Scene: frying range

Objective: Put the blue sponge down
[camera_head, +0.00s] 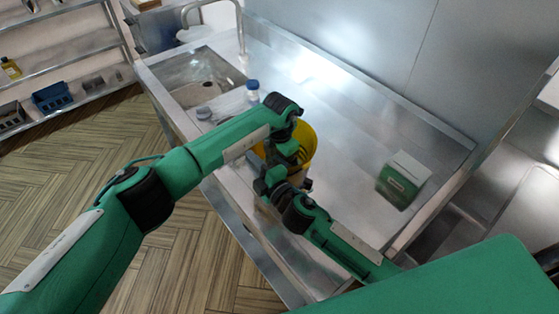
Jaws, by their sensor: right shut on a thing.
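I cannot make out the blue sponge in this view. My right gripper (268,182) is at the counter's front edge, low and close in front of a yellow round container. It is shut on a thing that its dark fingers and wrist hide. My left arm comes in from the left and bends down at its wrist. My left gripper (284,155) hangs in front of the yellow container (306,142), just above my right gripper. Its fingertips are too hidden to tell whether they are open. I cannot tell whether either gripper touches the container.
The steel counter (340,190) has bare room right of the container. A green and white box (403,178) stands there. A sink (205,82), a blue-capped bottle (252,88) and a second small container (204,114) are at the left. A shelf (85,97) holds a blue bin (52,97).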

